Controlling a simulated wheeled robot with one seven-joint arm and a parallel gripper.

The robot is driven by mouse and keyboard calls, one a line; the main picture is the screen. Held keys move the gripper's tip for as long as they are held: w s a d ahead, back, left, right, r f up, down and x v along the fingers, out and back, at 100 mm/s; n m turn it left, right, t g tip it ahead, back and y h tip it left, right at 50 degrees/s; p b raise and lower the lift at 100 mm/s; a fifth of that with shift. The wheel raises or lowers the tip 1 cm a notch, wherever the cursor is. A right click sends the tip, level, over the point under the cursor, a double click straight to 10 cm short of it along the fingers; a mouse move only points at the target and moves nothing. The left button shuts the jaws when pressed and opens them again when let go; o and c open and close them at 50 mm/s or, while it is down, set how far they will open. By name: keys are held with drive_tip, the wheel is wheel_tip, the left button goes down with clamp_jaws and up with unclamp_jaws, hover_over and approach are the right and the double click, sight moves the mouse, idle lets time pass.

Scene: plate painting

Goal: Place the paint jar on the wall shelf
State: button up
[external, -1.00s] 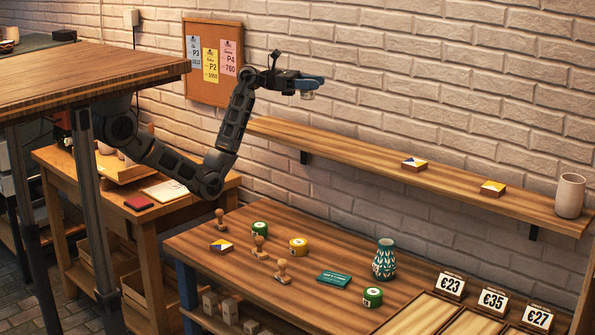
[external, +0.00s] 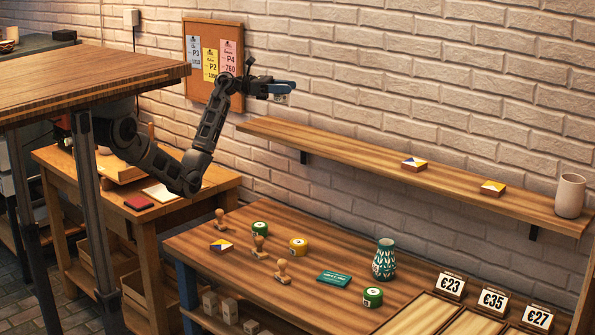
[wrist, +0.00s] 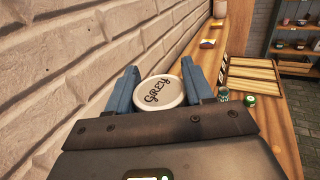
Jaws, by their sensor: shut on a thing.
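My gripper (external: 285,91) is shut on a small paint jar (external: 281,99), held in the air above the left end of the wall shelf (external: 340,151). In the wrist view the jar (wrist: 160,91) shows a white round lid lettered "GREY" between the two blue fingers (wrist: 160,90). The jar is apart from the shelf. The shelf runs along the brick wall, and its left end is bare.
Two small boxes (external: 413,164) (external: 492,188) and a pale cup (external: 570,196) stand on the shelf's right half. Below, a table (external: 215,262) holds a patterned vase (external: 385,260), stamps, several round jars and price cards. A cork board (external: 205,90) hangs behind my arm.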

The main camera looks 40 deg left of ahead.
drive_tip(key=w+a+f, duration=0.2)
drive_tip(key=a, duration=0.1)
drive_tip(key=w+a+f, duration=0.2)
drive_tip(key=a, duration=0.1)
drive_tip(key=w+a+f+p, duration=0.1)
drive_tip(key=a+f, duration=0.2)
drive_tip(key=a, duration=0.1)
drive_tip(key=shift+w, duration=0.4)
drive_tip(key=shift+f, duration=1.95)
drive_tip(key=shift+f+p, duration=0.15)
drive_tip(key=shift+p, duration=0.15)
drive_tip(key=o, duration=1.1)
